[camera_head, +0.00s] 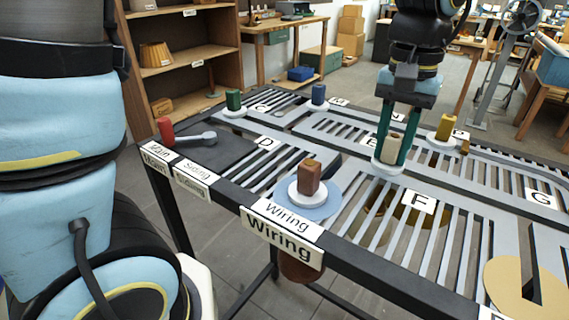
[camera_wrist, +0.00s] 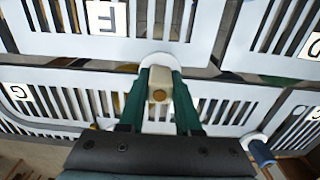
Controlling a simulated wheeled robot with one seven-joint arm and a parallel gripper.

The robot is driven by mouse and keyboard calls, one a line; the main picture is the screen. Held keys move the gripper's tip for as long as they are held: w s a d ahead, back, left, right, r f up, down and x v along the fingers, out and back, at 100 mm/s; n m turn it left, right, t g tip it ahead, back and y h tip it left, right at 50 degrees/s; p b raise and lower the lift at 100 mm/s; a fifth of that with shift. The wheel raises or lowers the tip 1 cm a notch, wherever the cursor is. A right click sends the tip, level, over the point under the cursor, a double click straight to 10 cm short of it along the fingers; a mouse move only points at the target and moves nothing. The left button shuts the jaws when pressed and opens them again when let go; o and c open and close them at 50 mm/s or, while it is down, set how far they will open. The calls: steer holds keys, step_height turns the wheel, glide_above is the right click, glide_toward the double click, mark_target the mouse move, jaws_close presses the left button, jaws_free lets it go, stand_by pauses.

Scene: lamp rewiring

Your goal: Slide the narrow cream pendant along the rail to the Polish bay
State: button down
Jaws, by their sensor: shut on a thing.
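The narrow cream pendant shows as a cream block (camera_head: 392,147) above a white round collar (camera_head: 386,168) on the slotted rail top, between labels E and F. My gripper (camera_head: 393,147) points down with its green fingers shut on the cream block. In the wrist view the cream block (camera_wrist: 160,92) sits between the two fingertips, with the white collar (camera_wrist: 160,61) around them. The part of the pendant below the rail is hidden or cannot be told apart. I cannot read a Polish label in either view.
A brown block (camera_head: 310,177) stands at the Wiring label (camera_head: 281,235). Yellow (camera_head: 446,127), blue (camera_head: 318,94), green (camera_head: 233,99) and red (camera_head: 165,131) blocks stand elsewhere. A grey wrench-like tool (camera_head: 196,137) lies on the dark plate. The slots near label F (camera_head: 418,202) look clear on top.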

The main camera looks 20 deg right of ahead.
steer(key=shift+s+d+f, duration=0.1)
steer(key=shift+s+d, duration=0.1)
steer(key=shift+s, duration=0.15)
steer(key=s+d+p, duration=0.1)
steer(key=s+d, duration=0.3)
steer(key=s, duration=0.1)
steer(key=s+d, duration=0.4)
steer(key=s, duration=0.1)
steer(key=s+d+p, duration=0.1)
steer(key=s+d, duration=0.3)
steer(key=s, duration=0.1)
steer(key=shift+s+d+p, duration=0.25)
steer(key=shift+p, duration=0.05)
stand_by(0.7)
steer(key=shift+s+a+b, duration=0.45)
steer(key=shift+s+a, duration=1)
steer(key=shift+a, duration=0.4)
steer(key=shift+s+a+b, duration=0.5)
steer(key=shift+s+a, duration=0.95)
steer(key=shift+a, duration=0.35)
steer(key=shift+s+a+b, duration=0.45)
steer(key=shift+s+a, duration=1)
steer(key=shift+a, duration=0.4)
steer(key=c, duration=0.5)
jaws_free()
